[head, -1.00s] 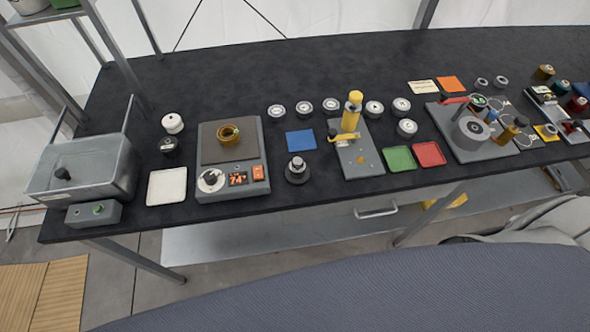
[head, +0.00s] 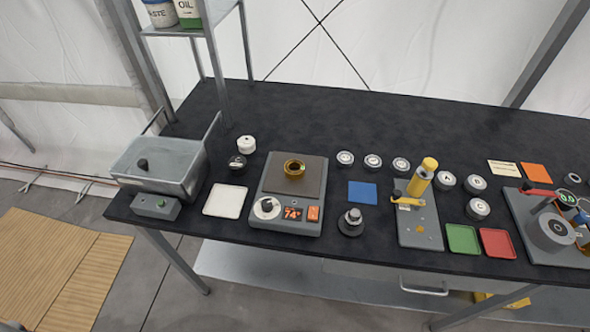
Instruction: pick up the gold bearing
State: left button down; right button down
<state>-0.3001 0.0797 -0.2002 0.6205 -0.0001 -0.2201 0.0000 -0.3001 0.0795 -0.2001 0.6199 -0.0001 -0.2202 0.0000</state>
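The gold bearing (head: 294,168) is a ring with a dark centre hole. It lies flat on the brown top plate of the grey heater (head: 266,186), whose front panel has a white dial and an orange display that appears to read 74. Nothing covers the bearing. Neither of my grippers is in the head view.
Left of the heater are a white tray (head: 225,201), two small jars (head: 246,144) and a metal basin (head: 160,166). A dark knobbed piece (head: 351,222), blue mat (head: 362,192) and yellow-handled press (head: 420,180) stand to its right. The table's back is clear.

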pick_arm(q)
jog(key=c, duration=0.6)
grip_release()
